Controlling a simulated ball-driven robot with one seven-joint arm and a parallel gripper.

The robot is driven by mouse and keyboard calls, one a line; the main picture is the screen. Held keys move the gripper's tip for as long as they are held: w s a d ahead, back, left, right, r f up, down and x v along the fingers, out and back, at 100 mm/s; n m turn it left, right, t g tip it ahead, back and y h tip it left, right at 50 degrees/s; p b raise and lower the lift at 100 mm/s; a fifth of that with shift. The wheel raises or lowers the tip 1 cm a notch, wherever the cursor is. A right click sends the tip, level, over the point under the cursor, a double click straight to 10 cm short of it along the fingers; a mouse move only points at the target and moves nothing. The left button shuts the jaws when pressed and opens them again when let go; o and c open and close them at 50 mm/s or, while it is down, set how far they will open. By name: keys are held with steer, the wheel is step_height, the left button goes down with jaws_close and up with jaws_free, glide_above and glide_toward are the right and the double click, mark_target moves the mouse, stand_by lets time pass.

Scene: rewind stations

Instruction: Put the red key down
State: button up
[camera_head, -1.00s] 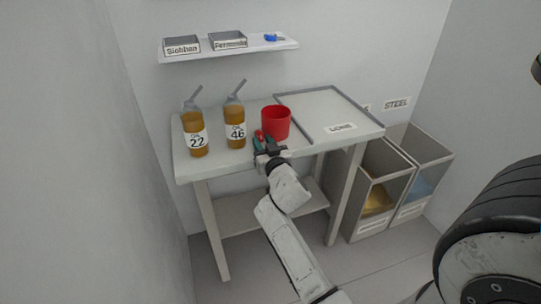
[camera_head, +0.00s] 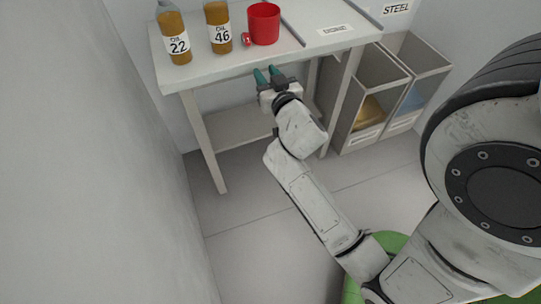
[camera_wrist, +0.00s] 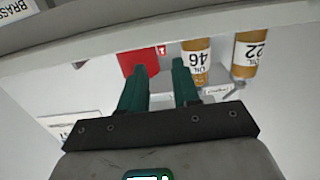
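The small red key (camera_head: 246,39) lies on the tabletop, just left of the red cup (camera_head: 264,24) and close to the table's front edge. In the wrist view, a small red piece with a pale mark, probably the key (camera_wrist: 161,50), shows beside the red cup (camera_wrist: 138,58). My gripper (camera_head: 267,75) is in front of the table, apart from the key and lower in the picture. Its two teal fingers are spread with nothing between them, as the wrist view (camera_wrist: 158,66) also shows.
Two oil bottles, marked 22 (camera_head: 174,36) and 46 (camera_head: 218,30), stand left of the key on the table (camera_head: 200,66). A grey-edged tray area (camera_head: 325,14) lies to the right. Open bins (camera_head: 372,105) stand right of the table. A wall is close on the left.

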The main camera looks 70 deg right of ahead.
steer(key=s+a+f+n+g+y, duration=0.2)
steer(key=a+f+n+g+y, duration=0.1)
steer(key=a+f, duration=0.6)
steer(key=s+a+f+n+g+y, duration=0.3)
steer(key=a+f+y, duration=0.5)
steer(key=a, duration=0.4)
steer(key=shift+s+a+f+n+g+y, duration=0.2)
steer(key=shift+s+f+n+g+y, duration=0.15)
steer(key=shift+f+n+g, duration=0.5)
steer(key=s+a, duration=0.1)
steer(key=s+a+n+g+y, duration=0.1)
steer(key=a, duration=0.1)
steer(key=s+a+n+g, duration=0.1)
steer(key=s, duration=0.1)
steer(key=shift+a+f+g+y, duration=0.25)
steer(key=shift+a+f, duration=0.05)
steer(key=shift+f, duration=0.1)
steer(key=shift+c, duration=0.7)
